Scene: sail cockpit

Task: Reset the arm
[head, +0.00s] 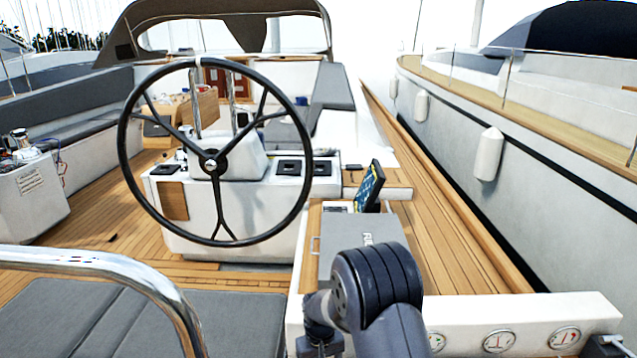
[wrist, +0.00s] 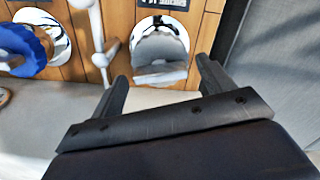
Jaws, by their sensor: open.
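My gripper (wrist: 163,72) shows in the wrist view with its two dark fingers spread wide apart and nothing held between them. Beyond the fingers is a wooden panel (wrist: 118,20) with a round chrome fitting (wrist: 160,48) under a small dark label. In the head view my dark arm rises at the lower middle, in front of a grey-lidded box (head: 345,238). The fingers cannot be made out in the head view.
In the wrist view, a blue-handled fitting (wrist: 22,48) and a white lever (wrist: 97,38) stand left of the fingers. In the head view, the steering wheel (head: 211,166) and a chrome rail (head: 110,265) stand left of my arm.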

